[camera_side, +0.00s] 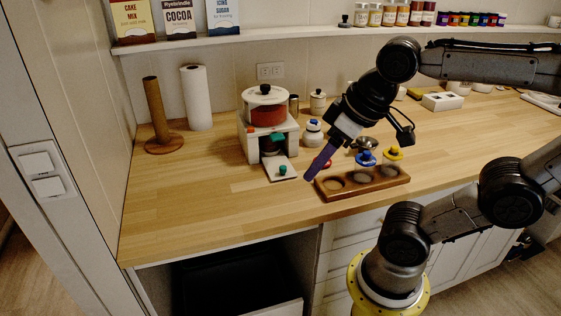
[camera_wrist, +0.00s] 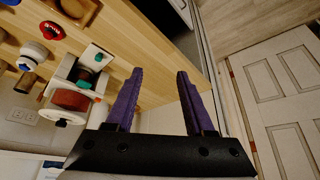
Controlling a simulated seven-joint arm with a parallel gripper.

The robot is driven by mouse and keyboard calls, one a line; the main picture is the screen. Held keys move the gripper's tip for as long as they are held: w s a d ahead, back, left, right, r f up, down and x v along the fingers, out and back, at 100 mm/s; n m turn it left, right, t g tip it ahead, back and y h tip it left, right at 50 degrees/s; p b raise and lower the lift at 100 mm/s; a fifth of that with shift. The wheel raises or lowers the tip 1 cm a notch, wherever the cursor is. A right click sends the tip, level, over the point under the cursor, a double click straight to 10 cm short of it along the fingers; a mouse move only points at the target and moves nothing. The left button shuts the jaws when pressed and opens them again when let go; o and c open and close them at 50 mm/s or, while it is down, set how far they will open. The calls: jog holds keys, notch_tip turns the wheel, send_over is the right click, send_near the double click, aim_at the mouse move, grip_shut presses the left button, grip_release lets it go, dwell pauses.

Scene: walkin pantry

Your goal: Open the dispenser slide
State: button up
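The dispenser (camera_side: 243,129) is a white stand holding a round jar of red contents under a white lid. A teal part (camera_side: 278,138) shows inside its front opening. A pale slide plate (camera_side: 274,161) with a green knob (camera_side: 283,171) sticks out at its front, low over the counter. In the wrist view, the dispenser (camera_wrist: 70,98) and the slide's green knob (camera_wrist: 99,57) are left of the fingers. My gripper (camera_side: 310,178) has purple fingers pointing down, to the right of the slide and apart from it. In the wrist view my gripper (camera_wrist: 159,73) is open and empty.
A wooden tray (camera_side: 345,193) with round wells and lidded items lies right of my gripper. A small white jar (camera_side: 313,133) stands behind it. A paper roll (camera_side: 196,97) and wooden holder (camera_side: 157,115) stand left. The counter's front left (camera_side: 200,215) is clear.

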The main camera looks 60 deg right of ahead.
jog(key=w+d+r+m+g, duration=0.2)
jog(key=w+d+r, duration=0.15)
jog(key=w, duration=0.35)
jog(key=m+g, duration=0.3)
jog(key=m, duration=0.1)
send_over(283, 167)
notch_tip(283, 167, down, 7)
notch_tip(283, 167, down, 14)
jog(key=shift+d+r, duration=0.1)
jog(key=shift+r, duration=0.1)
jog(key=shift+c, duration=0.2)
grip_shut()
jog(key=shift+r, duration=0.1)
